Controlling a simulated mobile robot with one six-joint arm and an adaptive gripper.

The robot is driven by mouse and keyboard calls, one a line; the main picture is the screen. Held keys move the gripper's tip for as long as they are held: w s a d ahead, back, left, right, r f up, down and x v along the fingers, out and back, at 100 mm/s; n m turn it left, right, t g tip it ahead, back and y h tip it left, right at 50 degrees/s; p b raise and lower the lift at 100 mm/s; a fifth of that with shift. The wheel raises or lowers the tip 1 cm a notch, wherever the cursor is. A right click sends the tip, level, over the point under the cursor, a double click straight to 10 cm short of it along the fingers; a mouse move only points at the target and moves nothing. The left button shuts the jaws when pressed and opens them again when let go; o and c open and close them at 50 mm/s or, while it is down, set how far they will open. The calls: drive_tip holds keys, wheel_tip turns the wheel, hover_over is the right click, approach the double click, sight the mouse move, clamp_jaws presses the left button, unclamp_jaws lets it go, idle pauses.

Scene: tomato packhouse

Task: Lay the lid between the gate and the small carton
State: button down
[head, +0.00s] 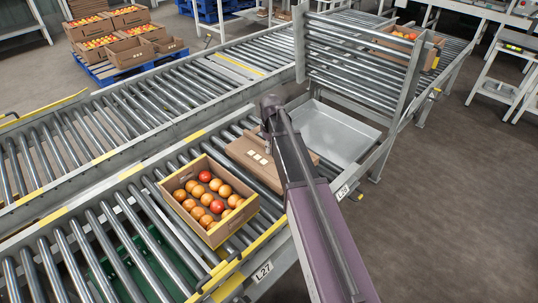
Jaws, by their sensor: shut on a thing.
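A brown cardboard lid (240,148) lies flat, at or just above the rollers, with pale marks on top; its right part is hidden behind my arm. My gripper (267,147) is at the lid and shut on it, mostly hidden by my wrist. An open small carton (237,224) of red and orange tomatoes sits on the rollers, nearer than the lid and to its left. The gate (356,68), a raised roller section in a grey frame, stands upright beyond the lid. The lid is between the two; I cannot tell whether it touches the rollers.
A shallow metal tray (335,133) fills the gap below the gate. Another carton (437,52) with tomatoes stands on rollers beyond the gate. A second roller line (130,110) runs along the left. Bare rollers lie in front of the small carton.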

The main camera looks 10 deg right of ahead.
drive_tip(key=shift+f+b, duration=0.85)
drive_tip(key=shift+f, duration=0.3)
drive_tip(key=shift+f, duration=0.2)
drive_tip(key=c, duration=0.5)
unclamp_jaws()
drive_tip(key=shift+r, duration=0.1)
drive_tip(key=shift+c, duration=0.2)
drive_tip(key=shift+r, duration=0.15)
wheel_tip(320, 180, up, 12)
drive_tip(key=p, duration=1.2)
drive_tip(key=shift+s, duration=0.3)
drive_tip(key=s+m, duration=0.6)
drive_tip(key=s, duration=1.5)
drive_tip(key=shift+s+a+m, duration=0.3)
drive_tip(key=shift+m, duration=0.1)
